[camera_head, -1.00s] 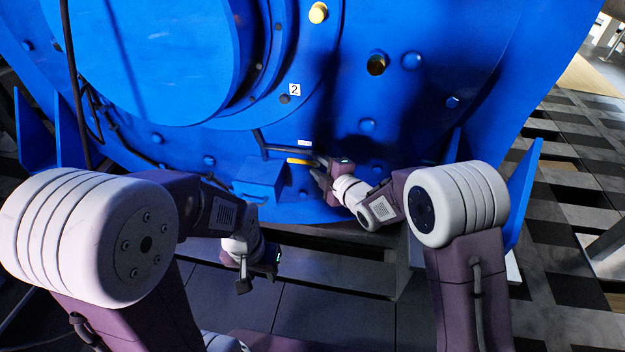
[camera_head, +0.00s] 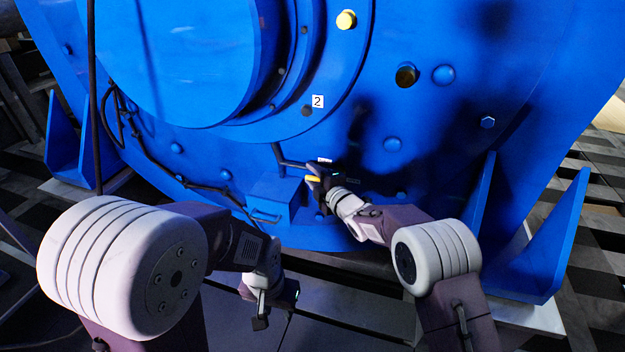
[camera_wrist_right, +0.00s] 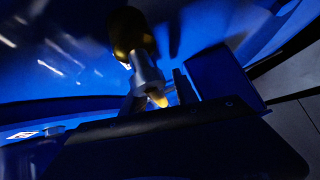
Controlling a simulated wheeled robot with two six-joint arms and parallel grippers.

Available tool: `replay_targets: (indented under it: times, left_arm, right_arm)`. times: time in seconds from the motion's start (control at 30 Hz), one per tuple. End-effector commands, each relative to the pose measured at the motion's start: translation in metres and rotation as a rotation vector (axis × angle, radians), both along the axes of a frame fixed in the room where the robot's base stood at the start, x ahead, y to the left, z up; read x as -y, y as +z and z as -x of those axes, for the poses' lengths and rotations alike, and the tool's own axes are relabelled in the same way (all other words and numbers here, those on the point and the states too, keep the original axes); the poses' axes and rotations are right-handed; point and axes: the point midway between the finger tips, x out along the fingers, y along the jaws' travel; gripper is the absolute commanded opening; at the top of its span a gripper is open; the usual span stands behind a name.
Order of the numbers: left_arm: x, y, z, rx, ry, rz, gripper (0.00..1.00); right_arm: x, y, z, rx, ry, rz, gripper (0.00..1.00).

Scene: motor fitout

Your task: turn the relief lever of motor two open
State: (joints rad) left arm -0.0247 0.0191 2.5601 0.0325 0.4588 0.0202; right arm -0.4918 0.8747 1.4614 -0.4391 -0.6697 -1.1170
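Motor two is the big blue housing (camera_head: 420,130) with a white "2" label (camera_head: 317,101). Low on its face, a short yellow lever (camera_head: 313,179) sits below a small white tag (camera_head: 324,160). My right gripper (camera_head: 316,184) is at the lever, its fingers apart around the lever's end. In the right wrist view, a dark yellow grip (camera_wrist_right: 128,30) on a metal stem with a yellow tip reaches between the dark fingers (camera_wrist_right: 160,98); contact cannot be told. My left gripper (camera_head: 261,318) hangs low, pointing down, away from the motor; its opening is unclear.
A dark pipe (camera_head: 291,162) runs beside the lever. A blue box (camera_head: 275,198) juts out left of it. A black cable (camera_head: 160,165) crosses the lower left. Blue brackets (camera_head: 545,245) stand at the right.

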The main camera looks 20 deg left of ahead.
Motion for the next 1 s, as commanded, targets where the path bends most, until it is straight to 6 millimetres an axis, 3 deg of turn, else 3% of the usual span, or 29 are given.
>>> replay_targets:
  times: [0.27,0.4,1.0]
  left_arm:
    - [0.0,-0.0005,-0.0001,0.0,0.0,0.0,0.36]
    - [0.0,-0.0006,-0.0001,0.0,0.0,0.0,0.36]
    - [0.0,-0.0006,-0.0001,0.0,0.0,0.0,0.36]
  right_arm:
    - [-0.0017,0.0003,-0.0018,0.0,0.0,0.0,0.35]
    - [-0.0016,0.0004,-0.0018,0.0,0.0,0.0,0.0]
    - [-0.0014,0.0,-0.0016,-0.001,-0.001,0.0,0.0]
